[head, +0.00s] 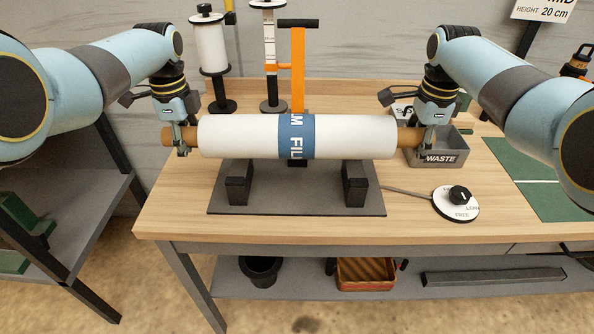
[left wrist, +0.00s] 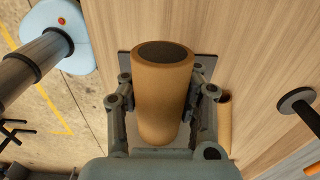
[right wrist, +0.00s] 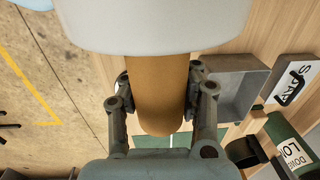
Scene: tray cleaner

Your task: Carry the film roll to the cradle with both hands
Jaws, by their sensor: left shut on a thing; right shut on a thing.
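The film roll (head: 240,137) is white with a blue lettered band and brown core ends. It is level in the head view, above or at the dark cradle (head: 240,182), which has two upright supports on a dark base plate. I cannot tell whether the roll touches the supports. My left gripper (head: 181,140) is shut on the left core end, which also shows in the left wrist view (left wrist: 160,95). My right gripper (head: 420,138) is shut on the right core end, which fills the middle of the right wrist view (right wrist: 157,90).
An orange stand (head: 298,70) with a black top rises behind the roll. Two spool posts stand at the back left. A grey waste bin (head: 440,158) is just behind my right gripper. A round dial (head: 456,203) lies at the right. The front table edge is clear.

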